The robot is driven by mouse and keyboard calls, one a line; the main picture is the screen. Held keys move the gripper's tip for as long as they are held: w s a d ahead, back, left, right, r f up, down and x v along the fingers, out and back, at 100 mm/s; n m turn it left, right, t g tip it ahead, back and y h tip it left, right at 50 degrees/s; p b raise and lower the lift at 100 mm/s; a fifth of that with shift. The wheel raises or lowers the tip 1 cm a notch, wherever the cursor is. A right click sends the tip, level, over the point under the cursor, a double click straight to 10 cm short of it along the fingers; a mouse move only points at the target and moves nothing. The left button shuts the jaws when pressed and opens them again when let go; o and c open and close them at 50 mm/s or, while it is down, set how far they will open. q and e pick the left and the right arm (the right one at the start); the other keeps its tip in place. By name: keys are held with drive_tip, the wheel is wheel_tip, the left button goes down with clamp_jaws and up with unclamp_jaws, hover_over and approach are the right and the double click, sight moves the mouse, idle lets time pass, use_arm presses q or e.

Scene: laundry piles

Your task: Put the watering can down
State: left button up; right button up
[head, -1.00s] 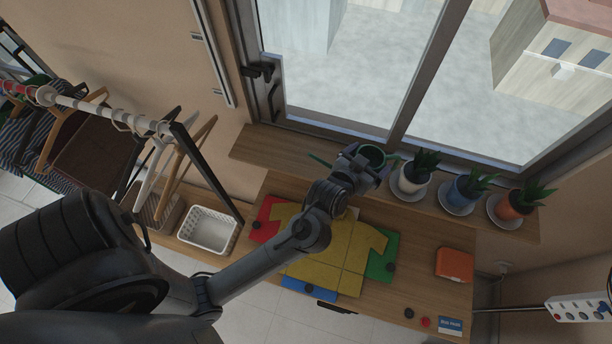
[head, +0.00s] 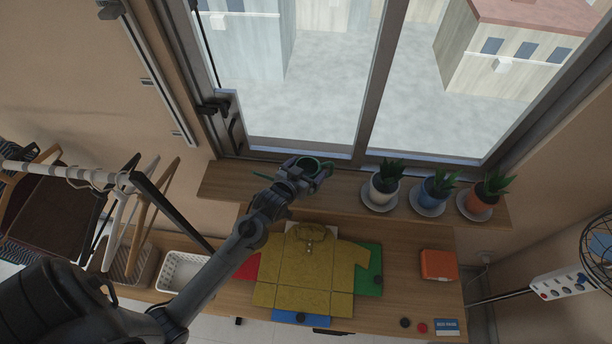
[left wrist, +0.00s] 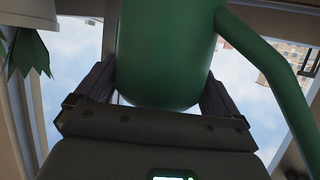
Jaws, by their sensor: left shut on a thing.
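The green watering can (head: 311,164) is mostly hidden by my left gripper in the head view. Its spout (head: 264,175) sticks out to the left. My left gripper (head: 318,172) is shut on the can at the window shelf (head: 225,186), left of the potted plants. In the left wrist view the can's green body (left wrist: 168,55) fills the space between the two fingers, with a green tube (left wrist: 272,70) on the right. I cannot tell whether the can touches the shelf. My right gripper is not in view.
Several potted plants on saucers stand right of the can, the nearest in a white pot (head: 382,190). A yellow shirt (head: 306,268) lies on the folding board below the shelf. The shelf's left part is bare. A window (head: 300,90) rises behind.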

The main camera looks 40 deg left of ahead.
use_arm(q)
drive_tip(key=shift+f+p, duration=0.35)
drive_tip(key=shift+f, duration=1.65)
drive_tip(key=shift+f, duration=0.15)
drive_tip(key=o, duration=1)
drive_tip(key=shift+c, duration=0.2)
